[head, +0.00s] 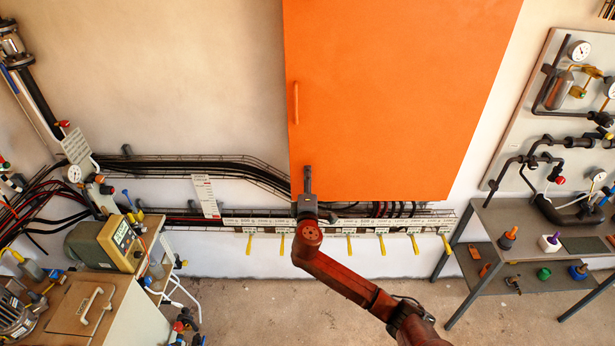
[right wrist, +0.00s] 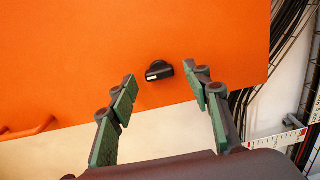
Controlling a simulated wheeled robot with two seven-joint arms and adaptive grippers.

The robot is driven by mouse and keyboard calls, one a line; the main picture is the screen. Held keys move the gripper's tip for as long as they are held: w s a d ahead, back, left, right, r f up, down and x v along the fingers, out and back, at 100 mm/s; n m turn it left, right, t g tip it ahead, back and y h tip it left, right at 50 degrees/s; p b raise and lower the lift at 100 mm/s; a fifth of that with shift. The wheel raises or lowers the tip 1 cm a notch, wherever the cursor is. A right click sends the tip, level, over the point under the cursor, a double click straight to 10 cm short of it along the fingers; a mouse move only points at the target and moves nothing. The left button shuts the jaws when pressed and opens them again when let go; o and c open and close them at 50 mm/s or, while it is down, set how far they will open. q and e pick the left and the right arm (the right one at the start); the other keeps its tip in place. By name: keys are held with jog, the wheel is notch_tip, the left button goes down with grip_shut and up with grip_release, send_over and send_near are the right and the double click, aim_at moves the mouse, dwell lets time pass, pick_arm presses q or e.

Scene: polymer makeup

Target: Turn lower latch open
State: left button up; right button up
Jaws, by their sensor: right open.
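The lower latch (right wrist: 159,71) is a small black knob with a white mark on its left end. It sits on the orange cabinet door (head: 400,90) near the edge, and shows in the right wrist view between and slightly beyond my fingertips. My right gripper (head: 307,178) is at the door's lower left corner in the head view and hides the latch there. In the right wrist view its green-padded fingers are spread apart and empty, one on either side of the latch, with no clear contact. My left gripper is not in view.
An orange bar handle (head: 296,103) stands out from the door's left side, above my gripper. Cable trays and black cables (head: 220,165) run along the wall, with a row of yellow-handled valves (head: 350,243) below. A grey workbench (head: 515,228) is at the right.

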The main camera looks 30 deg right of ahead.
jog(key=shift+w+d, duration=0.25)
jog(key=shift+w, duration=0.2)
jog(key=c, duration=1.2)
